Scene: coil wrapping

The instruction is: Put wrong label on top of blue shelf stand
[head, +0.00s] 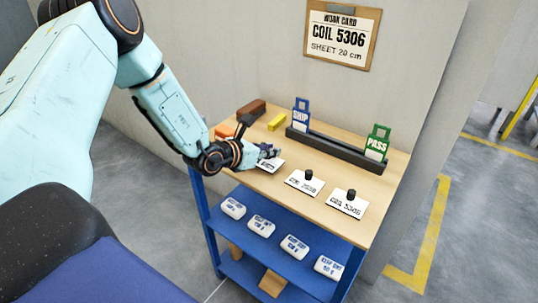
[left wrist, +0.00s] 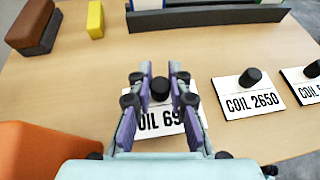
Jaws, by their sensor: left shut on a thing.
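The blue shelf stand (head: 203,210) has a wooden top (head: 237,180). The wall work card (head: 342,38) reads COIL 5306. My right gripper is not in view.
A dark rack (head: 335,150) at the back holds a blue SHIP tag (head: 301,113) and a green PASS tag (head: 377,143). A yellow block (head: 278,121), a brown block (head: 251,109) and an orange block (left wrist: 40,148) are at left. Several white packs lie on the lower shelf.

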